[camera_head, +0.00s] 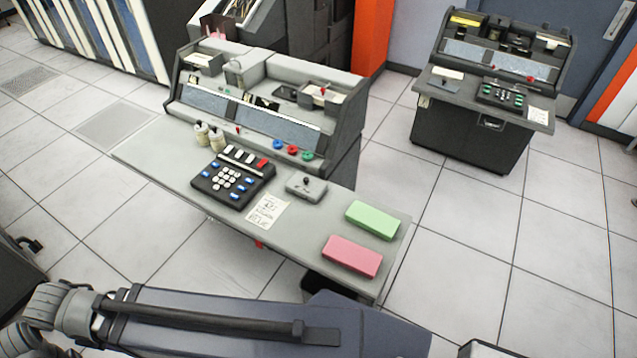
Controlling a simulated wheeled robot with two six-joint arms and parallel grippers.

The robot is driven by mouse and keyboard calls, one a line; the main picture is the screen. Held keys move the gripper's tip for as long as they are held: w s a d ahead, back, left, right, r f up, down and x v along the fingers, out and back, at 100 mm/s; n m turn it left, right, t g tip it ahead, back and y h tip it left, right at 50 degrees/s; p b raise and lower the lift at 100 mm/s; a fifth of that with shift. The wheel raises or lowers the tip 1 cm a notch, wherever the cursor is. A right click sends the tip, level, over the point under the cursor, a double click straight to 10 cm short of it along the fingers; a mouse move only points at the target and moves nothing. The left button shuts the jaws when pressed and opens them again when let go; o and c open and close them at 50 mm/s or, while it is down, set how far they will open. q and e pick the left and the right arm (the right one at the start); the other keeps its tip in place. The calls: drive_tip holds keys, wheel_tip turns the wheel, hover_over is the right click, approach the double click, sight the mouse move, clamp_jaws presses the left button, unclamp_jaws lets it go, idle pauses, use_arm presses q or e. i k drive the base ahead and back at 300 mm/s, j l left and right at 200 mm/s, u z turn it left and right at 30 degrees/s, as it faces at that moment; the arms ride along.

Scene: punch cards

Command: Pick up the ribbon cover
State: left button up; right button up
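No part that I can surely name as the ribbon cover stands out. The near grey punch machine (255,92) stands at the back of a grey desk (165,150). Small parts sit on its top, among them a rounded light-grey piece (234,72) and a dark flat piece (286,92); they are too small to identify. My arm crosses the bottom of the view from the left, in front of the desk. Neither gripper shows.
On the desk are a black keypad (232,180), two small bottles (208,136), a paper note (268,209), a grey switch box (306,187), a green block (372,220) and a pink block (352,257). A second punch machine (505,55) stands at upper right. The tiled floor between is clear.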

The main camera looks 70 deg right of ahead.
sight(307, 187)
drive_tip(key=i+z, duration=0.2)
drive_tip(key=z, duration=0.25)
drive_tip(key=i+z, duration=0.25)
drive_tip(key=z, duration=0.15)
drive_tip(key=i+j+z, duration=0.15)
drive_tip(key=z, duration=0.3)
drive_tip(key=i+j+z, duration=0.2)
drive_tip(key=z, duration=0.2)
drive_tip(key=i+z, duration=0.15)
drive_tip(key=z, duration=0.25)
drive_tip(key=i+j+z, duration=0.1)
drive_tip(key=z, duration=0.3)
drive_tip(key=i+j+z, duration=0.15)
drive_tip(key=z, duration=0.25)
drive_tip(key=i+j+z, duration=0.15)
drive_tip(key=z, duration=0.25)
drive_tip(key=i+j+z, duration=0.1)
drive_tip(key=j+z, duration=0.15)
drive_tip(key=z, duration=0.15)
